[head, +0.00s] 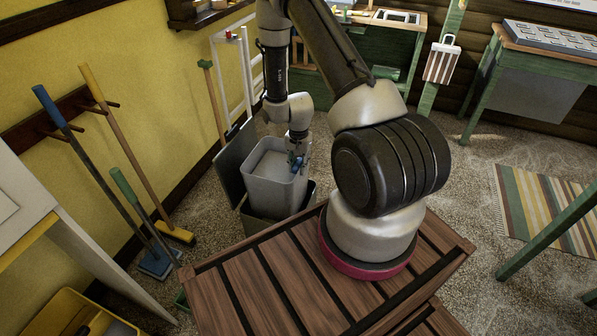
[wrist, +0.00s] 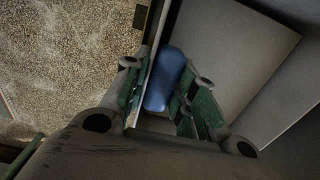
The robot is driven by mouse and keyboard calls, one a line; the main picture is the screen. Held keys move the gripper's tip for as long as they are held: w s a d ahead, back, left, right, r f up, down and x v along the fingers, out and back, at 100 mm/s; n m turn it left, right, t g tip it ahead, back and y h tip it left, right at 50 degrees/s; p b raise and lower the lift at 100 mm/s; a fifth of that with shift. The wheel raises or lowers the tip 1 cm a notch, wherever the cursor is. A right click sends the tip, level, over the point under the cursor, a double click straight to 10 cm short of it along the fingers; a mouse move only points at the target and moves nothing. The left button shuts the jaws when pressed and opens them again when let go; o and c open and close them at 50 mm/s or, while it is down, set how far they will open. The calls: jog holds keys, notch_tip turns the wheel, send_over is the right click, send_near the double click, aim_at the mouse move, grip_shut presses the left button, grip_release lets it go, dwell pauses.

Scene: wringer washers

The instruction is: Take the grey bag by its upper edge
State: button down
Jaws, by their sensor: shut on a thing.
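The grey bag (head: 275,192) is a boxy light grey form with an open top. It stands partly inside a darker grey bin (head: 262,227), its upper part above the bin's rim. My gripper (head: 297,160) is at the bag's right upper edge. In the wrist view the bag's edge (wrist: 152,62) and a rounded blue piece (wrist: 168,75) lie between the fingers of my gripper (wrist: 161,100). The gripper is shut on that edge, with the blue piece on the inner side. Whether the blue piece belongs to the bag I cannot tell.
A raised grey lid (head: 232,160) stands left of the bag. A white folding rack (head: 240,75) is behind it. Brooms (head: 130,165) lean on the yellow wall at left. Speckled floor (head: 455,235) is open at right, near a striped rug (head: 535,205).

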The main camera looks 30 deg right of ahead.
notch_tip(320, 180, up, 21)
dwell(1.2)
jog(key=shift+f, duration=0.1)
dwell(0.3)
